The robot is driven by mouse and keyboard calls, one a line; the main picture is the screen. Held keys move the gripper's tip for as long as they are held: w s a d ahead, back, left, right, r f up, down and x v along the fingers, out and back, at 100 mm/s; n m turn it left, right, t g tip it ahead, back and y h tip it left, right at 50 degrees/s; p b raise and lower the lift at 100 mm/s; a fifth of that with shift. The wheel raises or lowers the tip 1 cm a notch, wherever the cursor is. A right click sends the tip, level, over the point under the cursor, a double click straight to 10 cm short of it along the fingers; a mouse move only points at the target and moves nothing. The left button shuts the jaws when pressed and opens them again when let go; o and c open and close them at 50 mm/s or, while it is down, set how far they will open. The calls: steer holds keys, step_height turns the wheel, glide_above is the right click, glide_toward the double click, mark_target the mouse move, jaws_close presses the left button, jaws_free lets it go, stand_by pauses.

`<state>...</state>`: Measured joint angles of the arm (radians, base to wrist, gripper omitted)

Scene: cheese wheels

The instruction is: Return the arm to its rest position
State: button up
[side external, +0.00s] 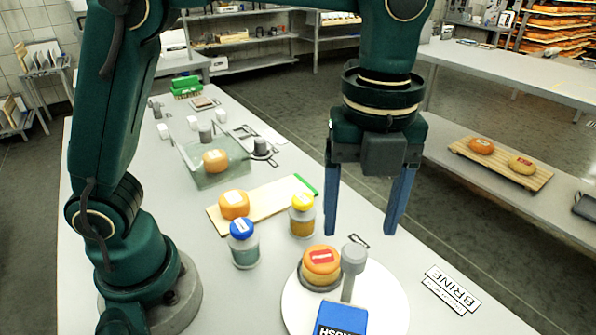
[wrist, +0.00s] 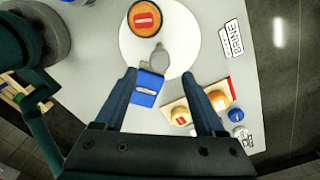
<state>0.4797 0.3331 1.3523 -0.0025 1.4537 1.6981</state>
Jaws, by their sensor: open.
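My gripper (side external: 362,232) hangs with its two blue-grey fingers pointing down, spread apart and empty. It is above the worktable, near the white round plate (side external: 385,290). In the wrist view the fingers of my gripper (wrist: 159,77) stand apart, with the blue box (wrist: 149,87) and part of the plate (wrist: 185,50) seen between and beyond them. An orange cheese wheel with a red label (side external: 321,264) sits at the plate's left side; it also shows in the wrist view (wrist: 145,18). A grey knobbed post (side external: 352,262) stands beside the cheese.
A blue-lidded jar (side external: 243,245), a yellow-lidded jar (side external: 302,216) and an orange cheese (side external: 234,205) on a board stand left of my gripper. A glass tank (side external: 203,171) is farther back. A BRINE sign (side external: 451,291) lies right. The wrist view shows a red-edged board (wrist: 231,86) with cheeses.

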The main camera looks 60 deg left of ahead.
steer(key=shift+w+a+r, duration=0.1)
steer(key=shift+a, duration=0.05)
steer(key=s+a+r+n+t, duration=0.3)
steer(key=s+a+r+n, duration=0.15)
steer(key=a+n, duration=0.4)
steer(key=s+a+f+n+t, duration=0.2)
steer(key=s+a+f+n, duration=0.2)
steer(key=n, duration=1.2)
steer(key=shift+a+f+t, duration=0.15)
steer(key=shift+f+t, duration=0.15)
steer(key=shift+f, duration=0.65)
